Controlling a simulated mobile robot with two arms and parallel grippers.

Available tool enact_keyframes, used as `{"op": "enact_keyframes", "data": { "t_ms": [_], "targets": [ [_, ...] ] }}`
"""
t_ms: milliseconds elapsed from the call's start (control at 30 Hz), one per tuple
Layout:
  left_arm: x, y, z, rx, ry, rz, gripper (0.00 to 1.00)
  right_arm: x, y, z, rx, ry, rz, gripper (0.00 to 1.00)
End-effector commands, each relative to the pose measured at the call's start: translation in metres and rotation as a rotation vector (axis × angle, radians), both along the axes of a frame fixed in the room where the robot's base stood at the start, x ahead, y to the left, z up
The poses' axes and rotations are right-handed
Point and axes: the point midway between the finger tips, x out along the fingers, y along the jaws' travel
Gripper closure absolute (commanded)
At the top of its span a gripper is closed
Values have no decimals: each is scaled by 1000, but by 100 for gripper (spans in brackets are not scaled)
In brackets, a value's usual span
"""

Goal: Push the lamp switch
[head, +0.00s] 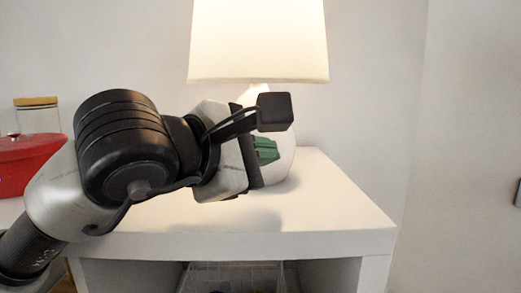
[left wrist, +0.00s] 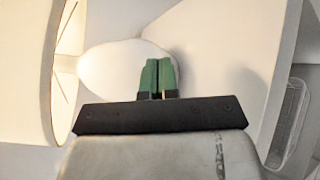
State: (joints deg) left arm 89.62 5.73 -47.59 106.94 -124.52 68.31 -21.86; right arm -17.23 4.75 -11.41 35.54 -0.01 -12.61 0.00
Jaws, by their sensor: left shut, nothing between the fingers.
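The lamp has a glowing cream shade (head: 258,42) and a rounded white base (head: 286,172) standing on the white cabinet top. In the left wrist view the shade (left wrist: 28,60) is at the left and the base (left wrist: 105,68) is near the middle. My left gripper (head: 268,149) has green fingertips, shut and empty, in front of the lamp base. The fingertips (left wrist: 158,72) overlap the base's edge in the left wrist view; I cannot tell whether they touch it. No switch can be made out; my wrist hides part of the base. My right gripper is out of view.
The white cabinet top (head: 340,212) is clear to the right of the lamp. A red lidded pot (head: 28,160) and a glass jar (head: 38,118) stand at the far left. A clear bin (head: 235,277) sits in the opening below. A wall is behind.

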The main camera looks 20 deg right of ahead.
Motion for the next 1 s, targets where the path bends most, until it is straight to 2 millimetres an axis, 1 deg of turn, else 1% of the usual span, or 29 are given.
{"op": "enact_keyframes", "data": {
  "t_ms": [267,533,1000],
  "targets": [
    [0,0,0,0,0,0,100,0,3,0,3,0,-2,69],
    [8,-2,-1,0,1,1,100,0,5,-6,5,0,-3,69],
    [9,-3,0,0,0,0,100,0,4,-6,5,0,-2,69]
  ]
}}
